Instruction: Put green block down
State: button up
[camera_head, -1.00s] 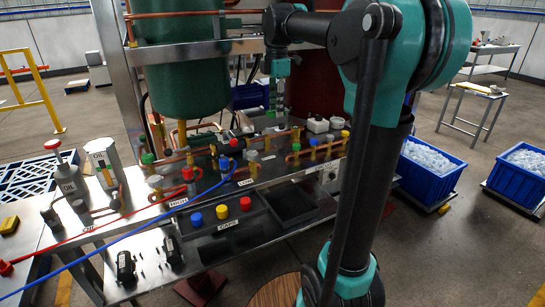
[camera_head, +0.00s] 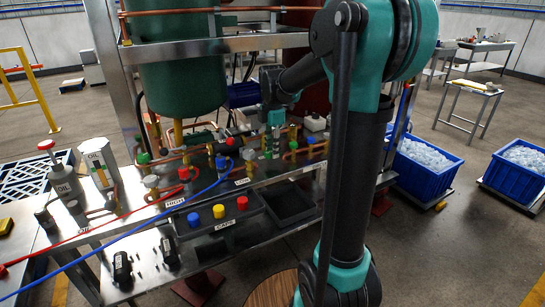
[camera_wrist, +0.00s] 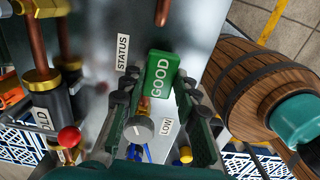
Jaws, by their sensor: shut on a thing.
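The green block (camera_wrist: 158,75) is labelled GOOD and shows in the wrist view between the fingertips of my gripper (camera_wrist: 157,92). The gripper is shut on it. Below it in that view is a grey metal surface with a STATUS label (camera_wrist: 122,52) left of the block and a LOW label (camera_wrist: 166,127) nearer the wrist. In the head view my gripper (camera_head: 272,146) is low over the back part of the bench, among pipes and valves. The block is too small to make out clearly there. I cannot tell whether it touches the surface.
A wooden barrel (camera_wrist: 240,75) shows at right in the wrist view. A red knob (camera_wrist: 69,137) and copper pipes are at left. In the head view, blue, yellow and red caps (camera_head: 219,211) sit on the bench front. A blue ice crate (camera_head: 424,170) stands right.

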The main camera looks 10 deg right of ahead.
jog(key=shift+f, duration=1.75)
jog(key=shift+f, duration=0.15)
jog(key=o, duration=0.9)
jog(key=shift+o, duration=0.2)
notch_tip(320, 180, up, 12)
jog(key=s+d+f+m, duration=0.1)
jog(key=s+f+m, duration=0.2)
jog(key=f+m, duration=0.1)
jog(key=s+f+m+t, duration=0.1)
jog(key=s+f+m, duration=0.3)
jog(key=s+d+f+m+t, duration=0.1)
jog(key=s+f+m, duration=0.2)
jog(key=s+f, duration=0.1)
jog(key=shift+d+f+m, duration=0.3)
jog(key=shift+d+m, duration=0.05)
jog(key=shift+m, duration=0.05)
jog(key=s+d+f+m+t, duration=0.1)
jog(key=s+f+m+t, duration=0.1)
jog(key=s+f+m, duration=0.7)
jog(key=shift+s+d+f+m, duration=0.2)
jog(key=shift+s+f+m, duration=0.2)
jog(key=shift+s, duration=0.6)
